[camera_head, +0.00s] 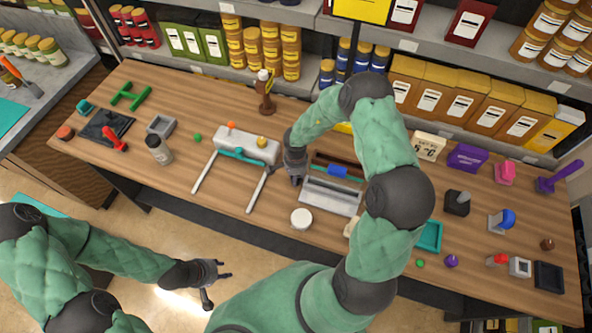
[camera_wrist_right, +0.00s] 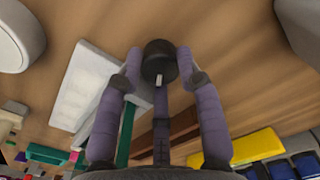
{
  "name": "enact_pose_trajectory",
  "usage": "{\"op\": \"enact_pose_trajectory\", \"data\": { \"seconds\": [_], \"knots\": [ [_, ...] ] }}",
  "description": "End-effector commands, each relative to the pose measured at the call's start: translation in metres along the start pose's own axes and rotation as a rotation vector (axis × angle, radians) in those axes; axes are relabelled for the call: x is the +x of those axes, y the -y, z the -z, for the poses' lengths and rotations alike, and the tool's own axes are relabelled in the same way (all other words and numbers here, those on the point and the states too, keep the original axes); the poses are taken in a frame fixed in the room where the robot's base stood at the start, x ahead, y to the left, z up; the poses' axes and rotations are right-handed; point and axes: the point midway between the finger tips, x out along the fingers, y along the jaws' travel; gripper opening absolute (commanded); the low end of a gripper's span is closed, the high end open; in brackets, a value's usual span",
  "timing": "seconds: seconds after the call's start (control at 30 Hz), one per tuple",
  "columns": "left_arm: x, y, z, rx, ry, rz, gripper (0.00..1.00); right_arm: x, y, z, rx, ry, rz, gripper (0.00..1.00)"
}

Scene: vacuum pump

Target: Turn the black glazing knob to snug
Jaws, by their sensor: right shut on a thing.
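My left gripper (camera_head: 212,283) is open and empty, low in front of the table, away from the knob.
Left of my right gripper stands a white block (camera_head: 250,143) with a teal bar and two pale legs. Right of it are a grey tray (camera_head: 330,196) and a blue piece (camera_head: 338,171). A white round lid (camera_head: 301,219) lies in front. Shelves line the back.

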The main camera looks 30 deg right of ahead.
Motion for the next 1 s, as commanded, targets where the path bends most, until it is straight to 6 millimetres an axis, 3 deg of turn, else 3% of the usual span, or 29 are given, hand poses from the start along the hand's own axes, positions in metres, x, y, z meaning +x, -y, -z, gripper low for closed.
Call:
{"op": "enact_pose_trajectory", "data": {
  "seconds": [0.03, 0.3, 1.0],
  "knots": [
    [-0.009, -0.003, -0.001, 0.000, 0.000, 0.000, 0.40, -0.003, -0.001, -0.001, 0.012, 0.003, -0.002, 0.04],
    [-0.027, -0.010, -0.001, 0.000, 0.000, 0.000, 0.40, -0.001, -0.001, -0.001, 0.081, 0.002, -0.002, 0.04],
    [-0.055, -0.020, -0.002, 0.000, 0.000, 0.000, 0.40, 0.000, 0.000, -0.001, 0.330, 0.001, -0.001, 0.04]
  ]
}}
